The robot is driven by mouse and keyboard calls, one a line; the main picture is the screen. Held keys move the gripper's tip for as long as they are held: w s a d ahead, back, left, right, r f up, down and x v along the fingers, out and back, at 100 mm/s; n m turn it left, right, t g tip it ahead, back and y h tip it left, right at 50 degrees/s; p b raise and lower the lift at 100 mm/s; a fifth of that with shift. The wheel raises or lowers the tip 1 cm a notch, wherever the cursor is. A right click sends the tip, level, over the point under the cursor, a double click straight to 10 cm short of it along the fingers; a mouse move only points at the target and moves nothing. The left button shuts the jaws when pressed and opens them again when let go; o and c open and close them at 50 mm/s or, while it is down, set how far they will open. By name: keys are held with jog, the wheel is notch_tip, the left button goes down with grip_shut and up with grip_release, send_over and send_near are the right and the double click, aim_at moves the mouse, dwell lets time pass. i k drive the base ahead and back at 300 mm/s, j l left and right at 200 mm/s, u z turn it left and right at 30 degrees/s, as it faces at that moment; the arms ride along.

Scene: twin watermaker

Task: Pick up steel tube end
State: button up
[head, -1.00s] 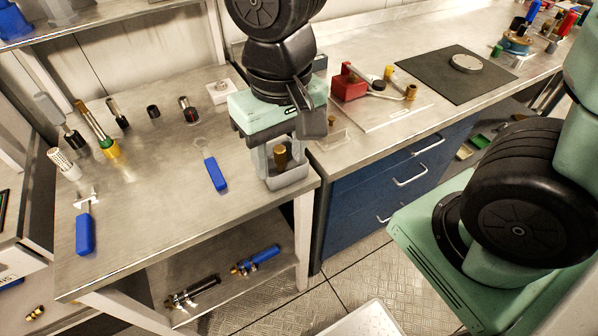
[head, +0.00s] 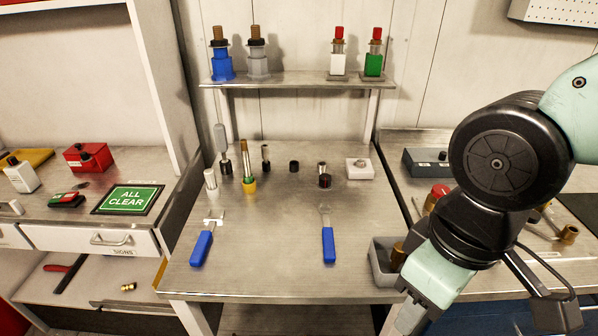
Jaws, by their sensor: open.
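Several tube-like parts stand in a loose row on the steel bench (head: 265,235) in the head view. One is a short steel-topped cylinder with a black base (head: 323,174), right of centre. Another is a slim dark cylinder with a light metal top (head: 265,157). I cannot tell for sure which is the steel tube end. My gripper (head: 410,317) is at the lower right, by the bench's front right corner, well apart from these parts. It is open; its fingertips are partly cut off by the frame, and I see nothing held.
Two blue-handled tools (head: 202,248) (head: 328,244) lie at the bench's front. A grey bin (head: 380,262) with a brass part stands beside my gripper. A yellow-based brass tube (head: 248,165) and a white block (head: 360,168) stand behind. A shelf (head: 300,79) overhangs the back.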

aim_at(264, 147)
jog(key=i+j+u, duration=0.15)
jog(key=u, duration=0.25)
jog(key=i+j+u, duration=0.25)
jog(key=u, duration=0.2)
jog(key=i+j+u, duration=0.15)
jog(key=u, duration=0.25)
jog(key=i, duration=0.1)
